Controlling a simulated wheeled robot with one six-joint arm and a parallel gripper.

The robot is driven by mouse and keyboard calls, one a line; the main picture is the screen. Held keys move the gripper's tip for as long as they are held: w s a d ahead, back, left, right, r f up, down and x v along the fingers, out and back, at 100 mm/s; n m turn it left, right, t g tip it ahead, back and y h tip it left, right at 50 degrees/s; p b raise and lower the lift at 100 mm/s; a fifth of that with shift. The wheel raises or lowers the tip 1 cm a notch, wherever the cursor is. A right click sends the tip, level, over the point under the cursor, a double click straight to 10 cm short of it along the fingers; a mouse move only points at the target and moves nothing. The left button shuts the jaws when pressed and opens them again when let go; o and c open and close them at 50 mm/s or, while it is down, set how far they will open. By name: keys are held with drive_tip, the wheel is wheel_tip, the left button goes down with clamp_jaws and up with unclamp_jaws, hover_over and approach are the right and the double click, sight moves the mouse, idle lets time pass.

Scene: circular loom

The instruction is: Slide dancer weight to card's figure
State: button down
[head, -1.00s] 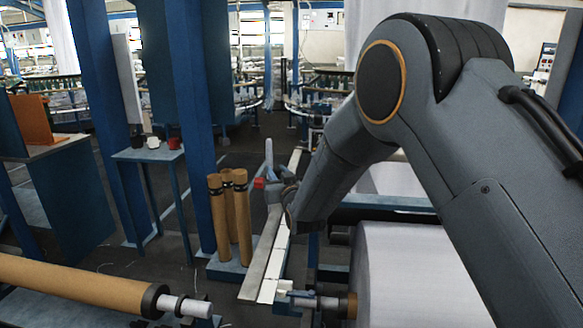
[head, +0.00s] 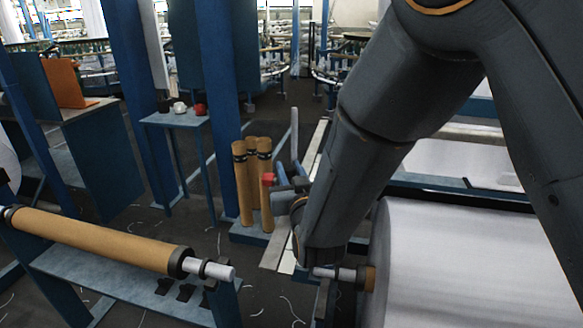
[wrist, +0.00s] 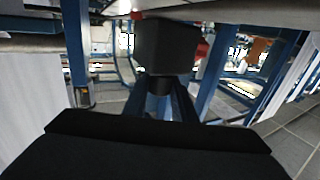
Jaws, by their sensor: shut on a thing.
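My gripper (head: 288,190) is at the end of my arm, left of the big white fabric roll, and is shut. A small red part (head: 268,179) shows at its tip in the head view. In the wrist view a dark block (wrist: 166,46), which looks like the dancer weight, sits just ahead of the black gripper part (wrist: 160,145), with red showing beside it. The contact between jaws and weight is hidden. The card and its figure cannot be made out in either view.
Brown tubes (head: 240,185) stand upright close left of my gripper. A white fabric roll (head: 460,260) lies on the right, under my arm. A brown roller (head: 95,240) lies across the left front. A small blue table (head: 175,118) holds little cups; floor shows between.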

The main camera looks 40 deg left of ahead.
drive_tip(key=c, duration=1.5)
unclamp_jaws()
drive_tip(key=shift+o, duration=0.2)
drive_tip(key=b+v, duration=0.2)
drive_tip(key=v, duration=0.5)
drive_tip(key=shift+s+d, duration=0.25)
drive_tip(key=shift+d, duration=0.1)
